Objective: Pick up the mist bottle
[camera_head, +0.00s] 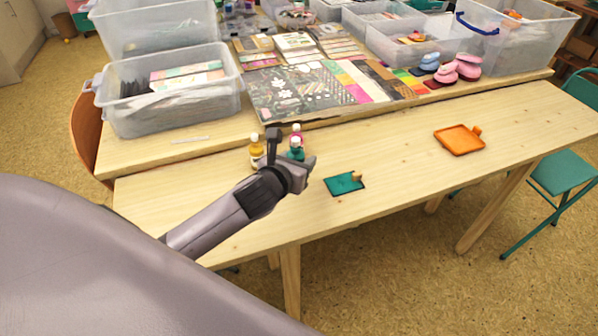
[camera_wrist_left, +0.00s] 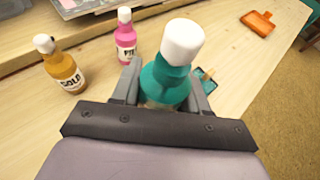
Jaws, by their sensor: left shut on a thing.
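The teal bottle with a white cap (camera_wrist_left: 168,72) stands between the two fingers of my left gripper (camera_wrist_left: 163,92), which is shut on it. Its label is hidden, so I cannot read whether it says mist. In the head view the teal bottle (camera_head: 296,154) shows only partly, behind the left gripper (camera_head: 290,153). I cannot tell whether its base touches the table. A gold bottle (camera_wrist_left: 64,68) and a pink bottle (camera_wrist_left: 125,38) stand beside it on the table. They also show in the head view, gold (camera_head: 256,152) and pink (camera_head: 298,131). My right gripper is out of view.
A teal inkpad tray (camera_head: 342,187) lies right of the gripper, and an orange tray (camera_head: 460,142) lies further right. Clear bins (camera_head: 170,110) and patterned paper sheets (camera_head: 300,92) fill the table behind. The front table (camera_head: 400,165) is bare between the trays.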

